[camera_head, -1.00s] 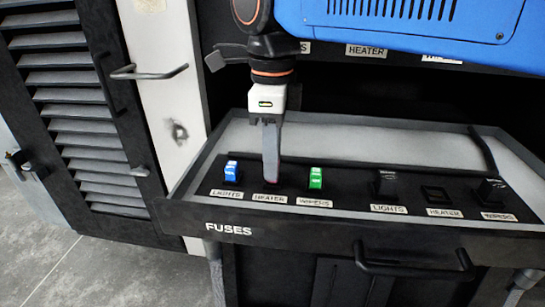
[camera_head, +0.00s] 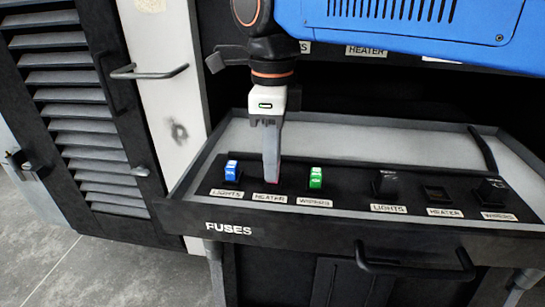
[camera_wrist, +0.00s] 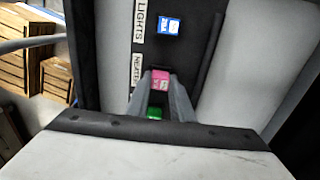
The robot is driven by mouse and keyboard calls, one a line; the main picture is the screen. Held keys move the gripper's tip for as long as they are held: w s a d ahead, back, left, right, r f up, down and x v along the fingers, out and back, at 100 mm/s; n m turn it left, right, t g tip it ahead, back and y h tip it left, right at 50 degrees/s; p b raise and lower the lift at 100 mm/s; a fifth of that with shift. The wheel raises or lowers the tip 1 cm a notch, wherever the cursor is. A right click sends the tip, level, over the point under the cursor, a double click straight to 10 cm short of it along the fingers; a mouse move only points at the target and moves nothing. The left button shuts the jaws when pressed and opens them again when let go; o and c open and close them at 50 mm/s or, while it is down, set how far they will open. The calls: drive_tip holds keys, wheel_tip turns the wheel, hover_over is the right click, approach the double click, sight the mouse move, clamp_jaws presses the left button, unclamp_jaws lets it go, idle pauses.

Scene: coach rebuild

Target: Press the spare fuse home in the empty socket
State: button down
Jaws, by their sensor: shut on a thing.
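My gripper (camera_head: 272,178) points straight down at the HEATER place in the left row of the fuse tray (camera_head: 225,213). It is shut on a pink fuse (camera_wrist: 160,80), which shows between the fingertips in the wrist view. In the head view the fingers hide nearly all of the fuse and the socket under it. The fuse is at the socket, but I cannot tell how deep it sits. A blue fuse (camera_head: 231,170) stands at LIGHTS to the left. A green fuse (camera_head: 315,178) stands at WIPERS to the right.
On the right of the panel, black blocks stand at LIGHTS (camera_head: 386,183) and WIPERS (camera_head: 493,190), with a low square recess at HEATER (camera_head: 436,193) between them. The tray has a raised rim and a front handle (camera_head: 415,270). A blue housing (camera_head: 420,25) hangs above.

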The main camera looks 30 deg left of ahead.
drive_tip(key=shift+f, duration=0.4)
idle(0.6)
drive_tip(key=c, duration=1.5)
unclamp_jaws()
drive_tip(key=shift+o, duration=0.8)
drive_tip(key=o, duration=0.3)
drive_tip(key=shift+o, duration=0.2)
drive_tip(key=shift+r, duration=3.5)
